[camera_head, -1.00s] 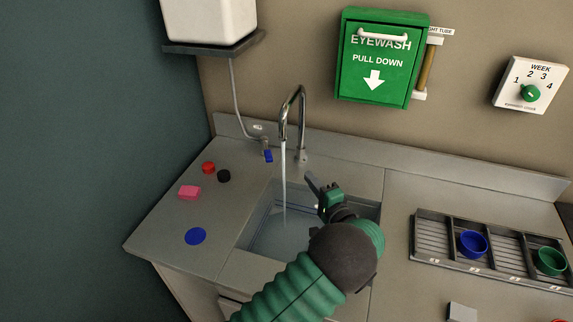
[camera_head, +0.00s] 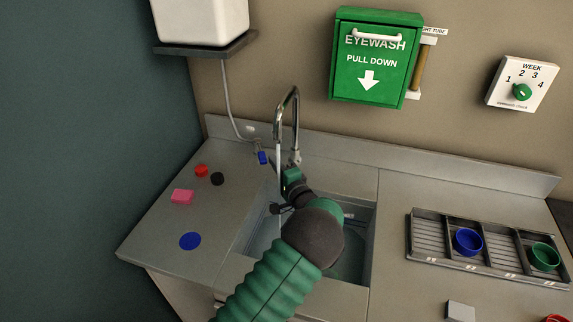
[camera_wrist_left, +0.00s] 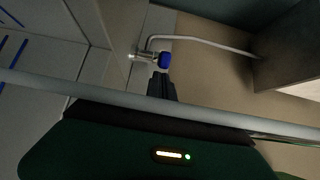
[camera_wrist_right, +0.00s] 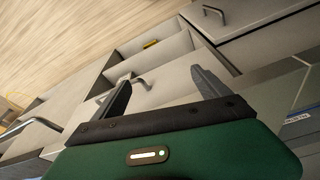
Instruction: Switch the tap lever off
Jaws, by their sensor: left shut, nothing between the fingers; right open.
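The chrome gooseneck tap (camera_head: 295,115) stands behind the sink (camera_head: 368,215), with a stream of water (camera_head: 278,155) falling from its spout. A blue-ended fitting (camera_head: 262,157) sits left of the tap on a thin pipe; it also shows in the left wrist view (camera_wrist_left: 164,59). I cannot tell for sure whether this is the lever. My left gripper (camera_head: 276,168) is shut and empty, close to the tap and pointing at the blue end. In the left wrist view its fingertips (camera_wrist_left: 161,76) appear just short of the blue end; contact is unclear. My right gripper (camera_wrist_right: 163,88) is open and empty.
A white tank (camera_head: 200,20) hangs on a shelf above the pipe. Red, black, pink and blue pieces (camera_head: 182,196) lie left of the sink. A rack (camera_head: 430,250) with blue and green cups is at right. A green eyewash box (camera_head: 375,65) is on the wall.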

